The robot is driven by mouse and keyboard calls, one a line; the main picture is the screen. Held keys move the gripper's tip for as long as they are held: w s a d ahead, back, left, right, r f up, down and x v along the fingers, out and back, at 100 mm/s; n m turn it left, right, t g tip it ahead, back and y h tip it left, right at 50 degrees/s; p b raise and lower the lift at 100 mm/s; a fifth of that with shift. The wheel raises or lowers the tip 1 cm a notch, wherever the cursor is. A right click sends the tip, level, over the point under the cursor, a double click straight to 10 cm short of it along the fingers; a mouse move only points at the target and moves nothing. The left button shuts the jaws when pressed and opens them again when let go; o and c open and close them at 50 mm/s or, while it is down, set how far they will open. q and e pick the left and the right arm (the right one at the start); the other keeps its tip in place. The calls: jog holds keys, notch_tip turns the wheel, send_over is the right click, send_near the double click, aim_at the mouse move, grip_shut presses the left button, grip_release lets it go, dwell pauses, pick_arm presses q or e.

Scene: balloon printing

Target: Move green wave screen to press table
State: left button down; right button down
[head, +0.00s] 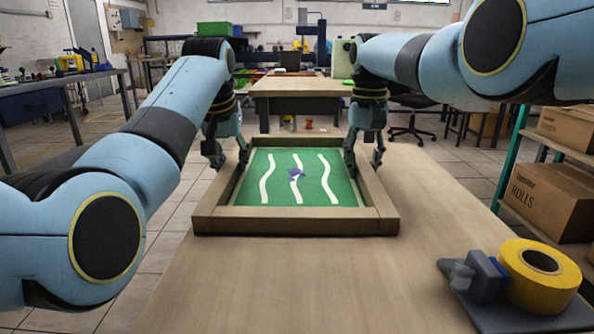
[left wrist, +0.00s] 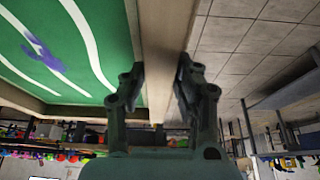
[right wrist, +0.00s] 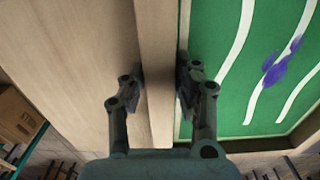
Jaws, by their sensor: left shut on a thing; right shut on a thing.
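The green wave screen (head: 258,190) has a wooden frame around a green panel with three white wavy stripes and a purple smudge. It rests on or just above a light wooden table (head: 300,275); I cannot tell which. My left gripper (head: 229,163) is shut on the left side of the frame, and the left wrist view shows its fingers (left wrist: 158,85) on both faces of the rail. My right gripper (head: 364,163) is shut on the right side of the frame, with its fingers (right wrist: 160,82) on both faces of that rail in the right wrist view.
A yellow tape roll (head: 540,275) on a dark dispenser sits at the table's front right. Cardboard boxes (head: 548,196) stand on a shelf at the right. Another table (head: 300,88) stands farther back, past open floor.

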pick_arm(q)
jog(key=shift+r, duration=0.1)
